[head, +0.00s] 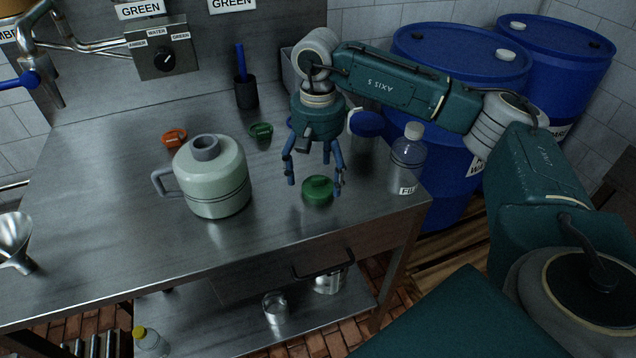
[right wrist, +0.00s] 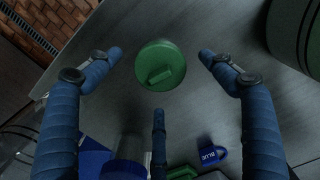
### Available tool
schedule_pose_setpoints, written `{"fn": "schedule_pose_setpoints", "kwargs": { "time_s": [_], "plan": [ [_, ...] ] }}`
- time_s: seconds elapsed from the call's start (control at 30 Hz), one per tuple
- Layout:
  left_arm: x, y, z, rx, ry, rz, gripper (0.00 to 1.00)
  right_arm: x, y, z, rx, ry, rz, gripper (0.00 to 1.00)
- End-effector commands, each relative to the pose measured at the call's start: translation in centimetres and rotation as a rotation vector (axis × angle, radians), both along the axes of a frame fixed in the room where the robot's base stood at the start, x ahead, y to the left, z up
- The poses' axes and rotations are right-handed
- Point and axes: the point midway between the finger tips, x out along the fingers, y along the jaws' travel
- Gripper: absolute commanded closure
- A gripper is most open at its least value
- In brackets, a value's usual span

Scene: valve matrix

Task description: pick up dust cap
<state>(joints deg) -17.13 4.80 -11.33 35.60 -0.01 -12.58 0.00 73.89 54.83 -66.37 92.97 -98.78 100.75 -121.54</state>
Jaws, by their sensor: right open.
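The dust cap is taken to be the green round cap (head: 317,189) on the steel table near its front right edge. It shows a raised grip bar in the right wrist view (right wrist: 160,66). My right gripper (head: 315,180) is above it with its blue fingers spread open and empty. In the right wrist view the fingers (right wrist: 160,72) stand around the cap, apart from it. Another green cap-like piece (head: 261,131) lies farther back, and an orange one (head: 174,138) lies behind the jug. My left gripper is not in view.
A pale green jug (head: 212,178) stands left of the cap. A clear bottle (head: 408,160) stands at the table's right edge, close to my right arm. A dark cup (head: 246,92) stands at the back. Blue drums (head: 455,110) stand beyond the table. The front left tabletop is mostly clear.

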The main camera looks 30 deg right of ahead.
Motion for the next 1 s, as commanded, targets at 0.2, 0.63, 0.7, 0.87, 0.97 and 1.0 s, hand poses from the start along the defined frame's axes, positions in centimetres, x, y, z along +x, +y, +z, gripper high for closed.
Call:
{"fn": "schedule_pose_setpoints", "kwargs": {
  "time_s": [0.2, 0.63, 0.7, 0.87, 0.97, 1.0],
  "plan": [
    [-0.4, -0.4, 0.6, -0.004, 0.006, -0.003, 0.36, 0.0, 0.0, -2.2, 0.0, 0.0, -0.002, 0.19],
    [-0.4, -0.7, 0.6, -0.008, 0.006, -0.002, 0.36, 0.0, 0.0, -2.3, 0.001, -0.001, -0.002, 0.52],
    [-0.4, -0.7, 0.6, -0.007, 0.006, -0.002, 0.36, 0.0, 0.0, -2.3, 0.001, -0.001, -0.002, 0.52],
    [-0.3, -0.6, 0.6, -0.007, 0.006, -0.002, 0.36, 0.0, 0.0, -2.3, 0.001, -0.001, -0.002, 0.52],
    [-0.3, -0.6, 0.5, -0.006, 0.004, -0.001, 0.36, 0.1, 0.0, -2.2, 0.001, -0.001, -0.002, 0.52],
    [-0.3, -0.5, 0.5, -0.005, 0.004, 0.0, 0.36, 0.1, 0.0, -2.0, 0.0, -0.002, -0.002, 0.52]
  ]
}}
